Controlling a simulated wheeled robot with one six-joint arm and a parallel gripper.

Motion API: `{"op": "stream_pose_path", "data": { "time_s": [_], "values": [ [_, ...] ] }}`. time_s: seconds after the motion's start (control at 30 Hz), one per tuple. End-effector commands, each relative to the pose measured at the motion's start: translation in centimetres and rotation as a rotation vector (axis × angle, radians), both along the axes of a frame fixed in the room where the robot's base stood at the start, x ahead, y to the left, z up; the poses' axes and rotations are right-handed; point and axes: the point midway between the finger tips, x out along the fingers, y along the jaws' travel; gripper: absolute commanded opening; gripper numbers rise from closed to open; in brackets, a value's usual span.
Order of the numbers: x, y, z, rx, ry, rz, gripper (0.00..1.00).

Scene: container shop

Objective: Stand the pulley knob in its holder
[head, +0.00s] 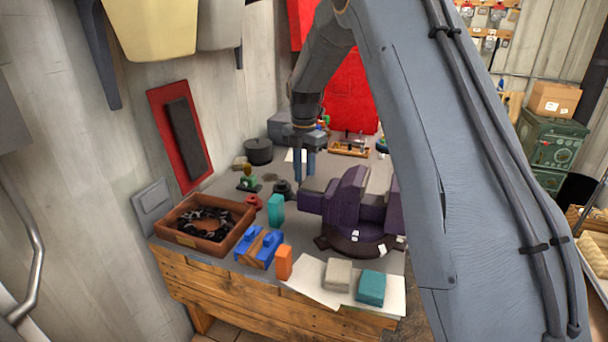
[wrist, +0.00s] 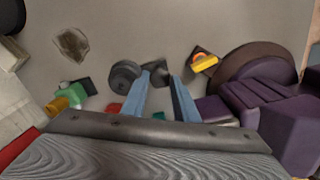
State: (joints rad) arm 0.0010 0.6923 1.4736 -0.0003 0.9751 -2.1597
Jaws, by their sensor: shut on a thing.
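My gripper (head: 304,178) points down over the grey bench, left of the purple machine. In the wrist view, its two blue fingers (wrist: 159,76) are shut on a small dark piece (wrist: 158,72), which looks like the pulley knob. Most of it is hidden between the fingertips. A dark, round, stepped piece (wrist: 125,75) lies just left of the left finger. It also shows in the head view (head: 283,187), below and left of the fingers. It may be the holder, but I cannot tell for certain. Whether the held piece touches the bench is unclear.
The purple machine (head: 350,205) stands close on the right. A green and yellow part (head: 248,180), a red ring (head: 254,202) and a teal block (head: 276,210) lie left and in front. A wooden tray (head: 247,225) stands at front left. Bare bench shows behind the dark round piece.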

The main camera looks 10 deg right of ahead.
Motion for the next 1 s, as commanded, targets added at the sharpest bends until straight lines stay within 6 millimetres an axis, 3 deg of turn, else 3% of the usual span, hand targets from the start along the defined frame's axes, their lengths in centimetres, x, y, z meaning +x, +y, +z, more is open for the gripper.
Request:
{"op": "stream_pose_path", "data": {
  "time_s": [0.5,0.53,0.67,1.0],
  "values": [
    [-0.01,-0.01,-0.49,0.0,0.0,0.0,0.0],
    [-0.01,0.0,-0.49,0.0,0.0,0.0,0.28],
    [-0.01,0.0,-0.49,0.0,0.0,0.0,0.49],
    [-0.02,0.0,-0.28,0.0,0.0,0.0,0.49]
  ]
}}
